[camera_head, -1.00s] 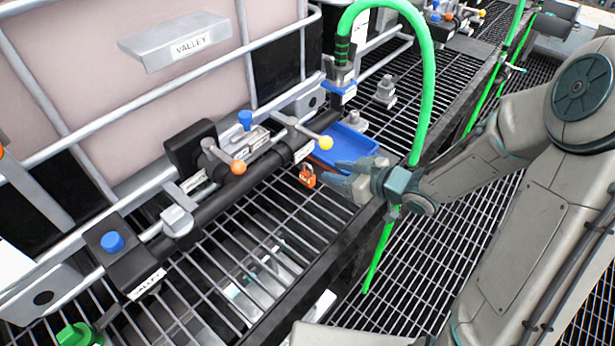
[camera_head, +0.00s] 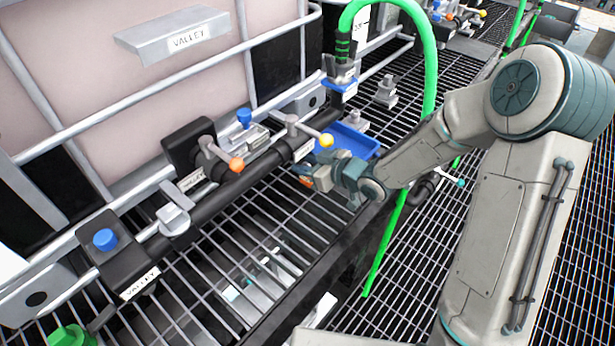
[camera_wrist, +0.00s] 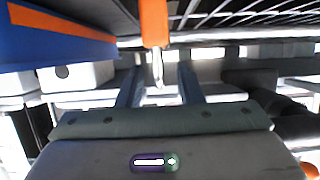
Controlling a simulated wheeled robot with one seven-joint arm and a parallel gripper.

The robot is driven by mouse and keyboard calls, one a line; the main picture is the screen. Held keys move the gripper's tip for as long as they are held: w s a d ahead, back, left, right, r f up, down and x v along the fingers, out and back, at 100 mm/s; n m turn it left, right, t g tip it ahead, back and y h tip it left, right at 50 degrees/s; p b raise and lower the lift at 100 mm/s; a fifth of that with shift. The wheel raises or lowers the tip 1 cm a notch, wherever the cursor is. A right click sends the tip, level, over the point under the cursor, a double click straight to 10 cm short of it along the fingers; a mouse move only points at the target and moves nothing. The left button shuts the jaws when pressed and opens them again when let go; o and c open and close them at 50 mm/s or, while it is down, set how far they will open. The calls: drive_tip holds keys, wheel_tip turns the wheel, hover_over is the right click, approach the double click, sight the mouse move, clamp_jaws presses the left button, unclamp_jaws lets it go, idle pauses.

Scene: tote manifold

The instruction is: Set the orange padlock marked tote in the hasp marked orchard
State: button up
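The orange padlock (camera_wrist: 154,22) shows close up in the wrist view, its silver shackle pointing down in the picture between my fingers. In the head view only an orange sliver of the padlock (camera_head: 304,180) shows beside my gripper (camera_head: 315,174); its mark is hidden. In the wrist view my gripper (camera_wrist: 159,88) has its fingers apart, with gaps on both sides of the shackle. No label reading orchard is legible, so I cannot tell which fitting is that hasp.
A blue tray (camera_head: 372,147) lies just behind my gripper. A box with a blue knob (camera_head: 122,262) is labelled VALLEY. A green hose (camera_head: 430,75) arches near my arm.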

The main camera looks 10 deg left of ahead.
clamp_jaws()
drive_tip(key=shift+r, duration=0.15)
